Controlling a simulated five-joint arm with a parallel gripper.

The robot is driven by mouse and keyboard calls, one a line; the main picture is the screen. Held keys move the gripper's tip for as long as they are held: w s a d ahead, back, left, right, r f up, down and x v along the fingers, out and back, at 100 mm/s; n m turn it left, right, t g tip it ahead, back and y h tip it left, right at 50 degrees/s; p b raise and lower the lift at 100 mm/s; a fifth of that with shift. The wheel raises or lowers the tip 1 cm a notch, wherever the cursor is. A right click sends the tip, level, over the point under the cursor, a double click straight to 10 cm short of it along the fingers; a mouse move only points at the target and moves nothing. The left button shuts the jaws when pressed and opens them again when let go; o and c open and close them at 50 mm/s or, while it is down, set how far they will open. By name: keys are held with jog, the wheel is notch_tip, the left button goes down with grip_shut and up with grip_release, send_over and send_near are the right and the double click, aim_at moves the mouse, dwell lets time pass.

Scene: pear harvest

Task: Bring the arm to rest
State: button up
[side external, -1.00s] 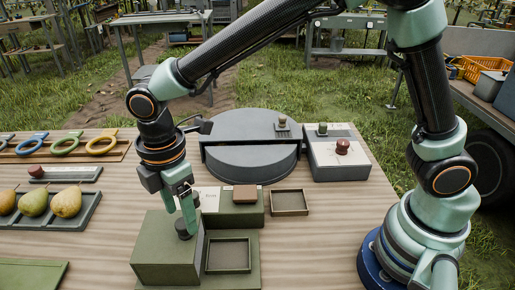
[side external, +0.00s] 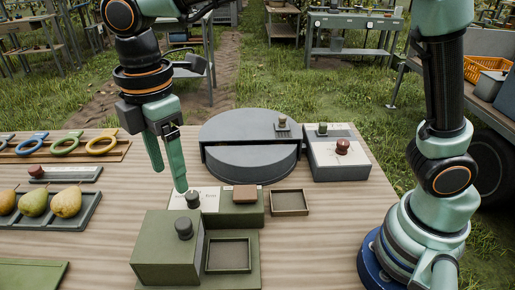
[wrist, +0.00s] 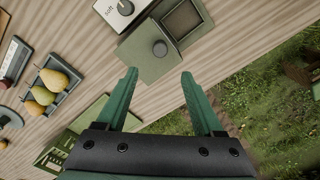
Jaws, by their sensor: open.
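The gripper appears apart from the box and knob in both views.
Pears (side external: 67,202) lie in a tray at left, below coloured rings (side external: 64,145). A grey round housing (side external: 250,125), a control box with a red button (side external: 342,147) and a small empty tray (side external: 290,202) stand further back. Bare table (side external: 330,235) lies at right.

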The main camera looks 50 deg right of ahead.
jog(key=s+d+m+t, duration=0.2)
jog(key=d+m, duration=0.7)
jog(key=d, duration=0.4)
jog(key=s+d+r+m+t, duration=0.1)
jog(key=s+d+m+t, duration=0.2)
jog(key=d+m, duration=0.6)
jog(key=d, duration=0.5)
jog(key=shift+s+r+t, duration=0.15)
jog(key=shift+s+t, duration=0.1)
jog(key=shift+t, duration=0.05)
